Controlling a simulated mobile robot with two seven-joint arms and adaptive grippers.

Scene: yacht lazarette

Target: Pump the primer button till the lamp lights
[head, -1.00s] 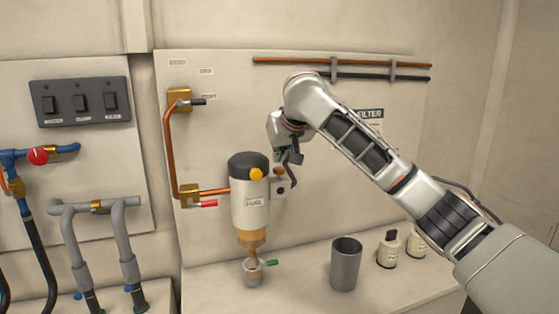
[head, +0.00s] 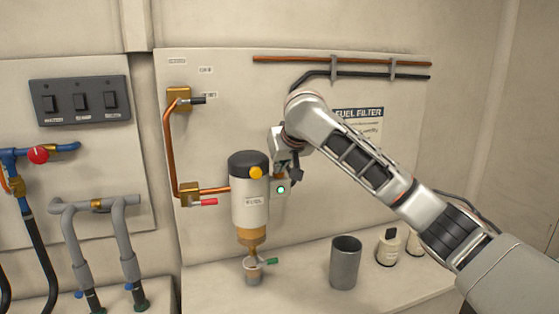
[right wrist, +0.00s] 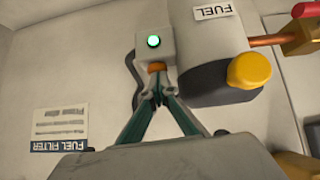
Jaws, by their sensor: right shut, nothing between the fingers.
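The filter unit (head: 250,208) is a pale cylinder with a black top and a yellow knob (head: 256,173); in the right wrist view it (right wrist: 215,40) appears upside down. A small pale box beside it carries a lamp (head: 281,189), lit green, also bright in the right wrist view (right wrist: 153,41). An orange primer button (right wrist: 157,66) sits on that box, facing my fingers. My right gripper (right wrist: 157,88) is shut and empty, its fingertips at the button; I cannot tell whether they touch it. In the head view, my right gripper (head: 293,176) is just above the lamp. My left gripper is out of view.
A grey cup (head: 345,264) and pale bottles (head: 388,247) stand on the shelf at right. A small cup (head: 254,272) sits below the filter. Copper pipes with red-handled (head: 203,202) and black-handled valves lie left. A switch panel (head: 80,102) is further left.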

